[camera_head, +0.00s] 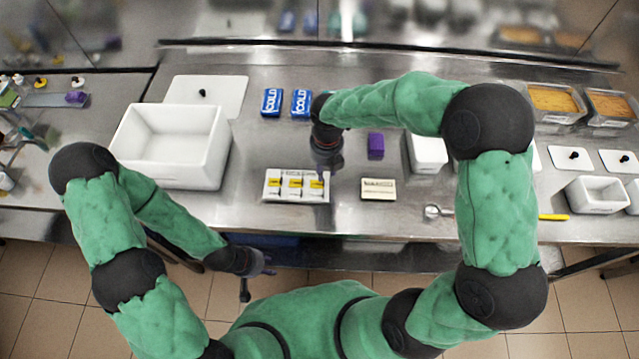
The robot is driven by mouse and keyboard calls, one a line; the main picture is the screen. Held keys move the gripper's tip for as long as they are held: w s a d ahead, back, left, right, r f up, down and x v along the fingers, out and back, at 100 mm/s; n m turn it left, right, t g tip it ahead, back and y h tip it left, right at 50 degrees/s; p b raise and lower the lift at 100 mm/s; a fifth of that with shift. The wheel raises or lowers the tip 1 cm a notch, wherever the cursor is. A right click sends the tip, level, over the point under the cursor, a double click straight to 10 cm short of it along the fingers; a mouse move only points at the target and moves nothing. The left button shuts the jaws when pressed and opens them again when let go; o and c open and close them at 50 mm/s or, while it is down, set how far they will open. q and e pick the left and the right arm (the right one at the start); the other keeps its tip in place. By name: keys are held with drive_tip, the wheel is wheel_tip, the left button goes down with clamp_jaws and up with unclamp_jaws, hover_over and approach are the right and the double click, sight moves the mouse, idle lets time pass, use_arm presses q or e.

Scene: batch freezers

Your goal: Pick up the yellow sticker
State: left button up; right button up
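Several yellow-and-black stickers show on a white card or tray (275,196) on the steel counter; one yellow sticker (295,184) is in the middle of the row. My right gripper (327,165) hangs over the counter just above the right end of this row, pointing down. Its fingers are dark and small, and I cannot tell whether they are open or touch anything. My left gripper (258,275) is low in front of the counter's front edge, away from the stickers. Its finger state is unclear.
A pale label stack (378,189) lies right of the stickers. A purple block (375,146), two blue COLD packs (271,102) and a large white bin (172,146) stand around. A metal scoop (433,211) lies to the right. Bare counter lies left of the stickers.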

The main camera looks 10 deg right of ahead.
sight(317, 183)
wheel_tip(317, 183, down, 5)
drive_tip(key=shift+w+a+r+b, duration=0.1)
drive_tip(key=shift+b, duration=0.6)
drive_tip(key=shift+r, duration=0.1)
drive_tip(key=shift+c, duration=0.2)
clamp_jaws()
